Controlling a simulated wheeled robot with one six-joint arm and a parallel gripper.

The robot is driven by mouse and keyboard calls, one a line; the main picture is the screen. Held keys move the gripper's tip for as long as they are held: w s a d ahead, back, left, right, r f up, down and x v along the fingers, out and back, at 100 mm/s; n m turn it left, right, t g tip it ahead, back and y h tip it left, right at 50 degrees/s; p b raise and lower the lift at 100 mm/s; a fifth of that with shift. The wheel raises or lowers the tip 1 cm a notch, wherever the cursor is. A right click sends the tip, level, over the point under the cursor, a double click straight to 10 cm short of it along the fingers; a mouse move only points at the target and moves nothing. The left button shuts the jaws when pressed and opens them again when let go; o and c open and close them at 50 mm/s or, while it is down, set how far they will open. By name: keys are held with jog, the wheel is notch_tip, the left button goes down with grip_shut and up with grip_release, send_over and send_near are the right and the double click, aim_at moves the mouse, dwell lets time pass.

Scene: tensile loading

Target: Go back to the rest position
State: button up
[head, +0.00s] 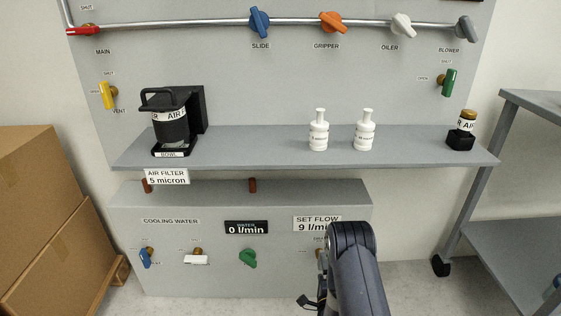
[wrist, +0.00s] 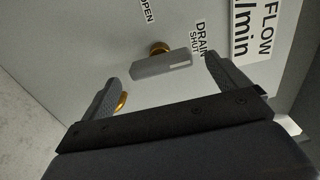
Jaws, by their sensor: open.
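My gripper (wrist: 164,69) is open in the wrist view, with one dark finger at the left and one at the right. Between and just beyond the fingertips is the grey drain valve handle (wrist: 160,66) on a brass stem, below the DRAIN SHUT label. I see nothing held; whether a finger touches the handle I cannot tell. In the head view my arm reaches to the lower cabinet front near the set flow label (head: 317,223). The arm hides most of the gripper and the drain valve there.
A grey shelf (head: 250,151) above the cabinet carries a black air filter (head: 171,127), two white bottles (head: 319,131) and a small dark jar (head: 466,128). Cardboard boxes (head: 45,210) stand at the left, a grey cart (head: 495,190) at the right. Floor shows between arm and cart.

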jog(key=w+b, duration=0.1)
jog(key=w, duration=0.3)
jog(key=shift+w, duration=0.15)
jog(key=shift+n, duration=0.3)
